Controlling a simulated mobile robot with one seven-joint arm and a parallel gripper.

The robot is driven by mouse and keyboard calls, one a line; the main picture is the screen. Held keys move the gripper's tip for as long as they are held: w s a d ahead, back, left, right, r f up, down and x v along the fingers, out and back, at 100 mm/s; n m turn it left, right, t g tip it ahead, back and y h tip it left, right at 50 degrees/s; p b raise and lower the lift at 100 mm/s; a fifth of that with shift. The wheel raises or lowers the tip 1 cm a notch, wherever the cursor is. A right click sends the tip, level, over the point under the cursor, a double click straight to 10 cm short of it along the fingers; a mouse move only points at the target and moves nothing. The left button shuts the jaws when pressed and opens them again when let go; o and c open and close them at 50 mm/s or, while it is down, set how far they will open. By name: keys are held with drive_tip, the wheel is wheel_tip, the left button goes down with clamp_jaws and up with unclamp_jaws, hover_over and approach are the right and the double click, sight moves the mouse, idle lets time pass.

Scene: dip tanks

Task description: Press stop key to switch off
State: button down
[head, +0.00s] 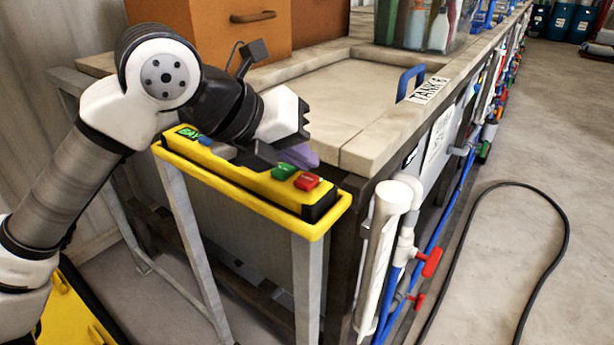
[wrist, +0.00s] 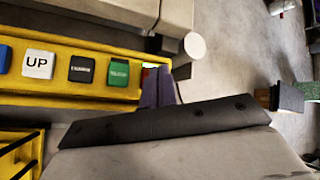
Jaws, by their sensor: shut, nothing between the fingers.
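The red key (head: 307,181), which I take as the stop key, sits at the near right end of the yellow control panel (head: 245,181); its lettering is too small to read. A green key (head: 285,171) is just left of it. My gripper (head: 303,155) is shut and empty, its purple fingers close behind these two keys. In the wrist view the green key (wrist: 119,73) shows clearly. The purple fingers (wrist: 157,88) lie right of it and cover most of the panel's end, where the red key is largely hidden. I cannot tell whether they touch it.
The panel also bears a blue key (wrist: 4,58), a white UP key (wrist: 38,64) and a black key (wrist: 82,69). A tank with a pale rim (head: 385,135) and a blue handle (head: 409,82) stands behind. White and blue pipes with red valves (head: 432,262) run at its right.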

sight(301, 182)
drive_tip(key=shift+f, duration=0.15)
drive_tip(key=shift+f+b, duration=0.3)
drive_tip(key=shift+b, duration=0.3)
drive_tip(key=shift+f+b, duration=0.45)
idle(0.6)
drive_tip(key=shift+r, duration=0.1)
drive_tip(key=shift+r+p, duration=0.5)
drive_tip(key=shift+r, duration=0.3)
drive_tip(key=shift+r+p, duration=1.65)
drive_tip(key=shift+r, duration=0.9)
drive_tip(key=shift+f, duration=0.1)
